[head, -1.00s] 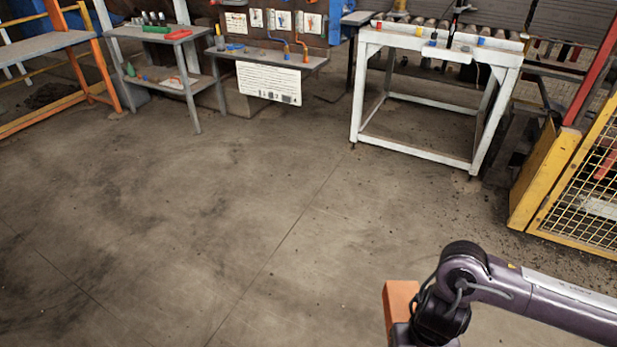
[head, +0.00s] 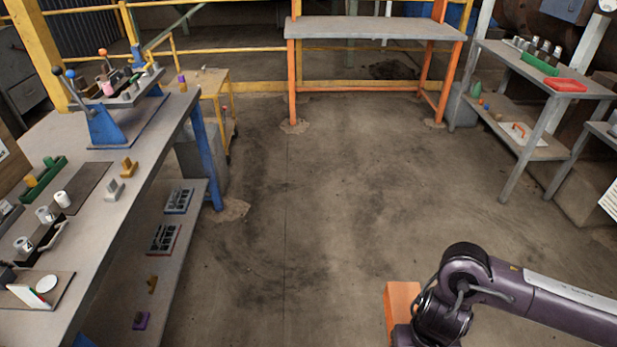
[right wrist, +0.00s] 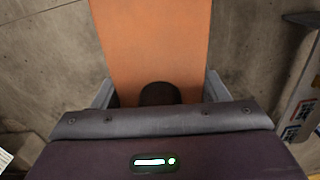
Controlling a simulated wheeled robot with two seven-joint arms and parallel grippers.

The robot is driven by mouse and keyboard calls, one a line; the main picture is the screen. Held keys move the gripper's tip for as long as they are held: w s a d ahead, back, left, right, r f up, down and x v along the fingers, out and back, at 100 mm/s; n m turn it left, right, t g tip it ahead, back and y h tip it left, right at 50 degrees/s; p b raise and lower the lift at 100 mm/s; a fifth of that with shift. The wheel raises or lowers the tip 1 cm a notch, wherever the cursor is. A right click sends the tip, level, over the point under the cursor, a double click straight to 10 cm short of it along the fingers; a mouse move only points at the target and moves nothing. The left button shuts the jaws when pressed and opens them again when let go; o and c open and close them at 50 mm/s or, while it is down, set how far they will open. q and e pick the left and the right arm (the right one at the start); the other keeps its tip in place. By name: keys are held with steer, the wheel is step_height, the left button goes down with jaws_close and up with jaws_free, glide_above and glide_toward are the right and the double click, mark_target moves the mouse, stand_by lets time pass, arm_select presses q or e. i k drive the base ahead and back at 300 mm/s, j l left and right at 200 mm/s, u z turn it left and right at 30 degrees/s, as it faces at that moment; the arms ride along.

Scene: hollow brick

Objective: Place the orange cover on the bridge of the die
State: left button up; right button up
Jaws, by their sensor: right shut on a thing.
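My right gripper (right wrist: 160,92) is shut on the orange cover (right wrist: 152,45), a plain flat-faced orange piece between its two grey fingers in the right wrist view. In the head view the orange cover (head: 402,308) shows beside my right wrist at the lower right, above the floor; the fingers are hidden there. I cannot pick out the die or its bridge for certain. My left gripper is not in view.
A long grey workbench (head: 100,240) at left carries a blue stand (head: 112,122) and several small parts. An orange-legged table (head: 370,28) stands at the back, a grey shelf (head: 540,75) at right. The middle floor (head: 300,220) is clear.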

mark_target(120, 84)
steer(key=i+u, duration=0.5)
steer(key=i+l+u, duration=0.25)
steer(key=i+u, duration=0.2)
steer(key=i+l+u, duration=0.8)
steer(key=u, duration=0.2)
steer(key=l, duration=0.1)
